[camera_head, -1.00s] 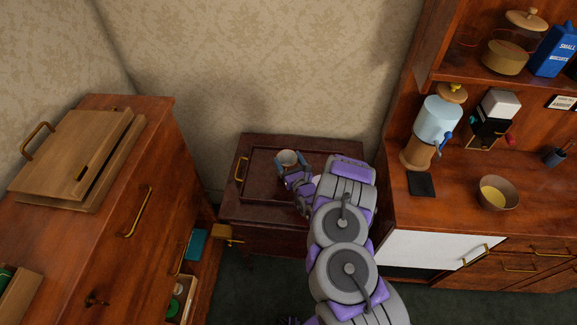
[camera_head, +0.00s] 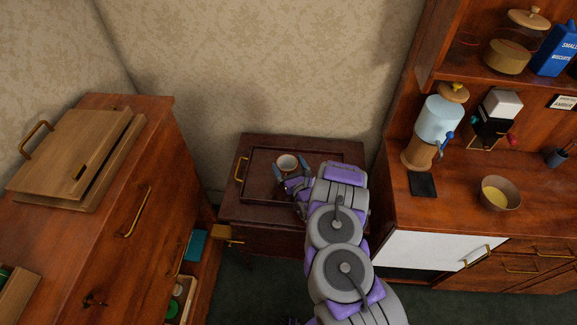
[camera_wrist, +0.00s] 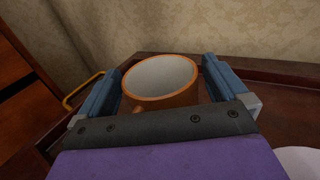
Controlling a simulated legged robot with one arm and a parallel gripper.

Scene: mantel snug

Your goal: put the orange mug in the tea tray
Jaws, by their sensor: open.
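The orange mug (camera_head: 287,163), with a pale inside, stands upright within the dark wooden tea tray (camera_head: 260,180). The tray lies on a low dark cabinet and shows a brass handle at its left end. My gripper (camera_head: 292,175) is open just on the near side of the mug. In the wrist view the mug (camera_wrist: 160,100) shows between and slightly beyond the two blue fingers, with gaps on both sides. The mug's base is hidden there behind my gripper's palm. My arm covers the right part of the tray in the head view.
A white rounded thing (camera_wrist: 300,162) shows at the wrist view's lower right edge. A tall wooden chest (camera_head: 150,190) stands left. A dresser at right holds a bowl (camera_head: 499,193) and a dispenser (camera_head: 437,120). The wall rises behind the low cabinet.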

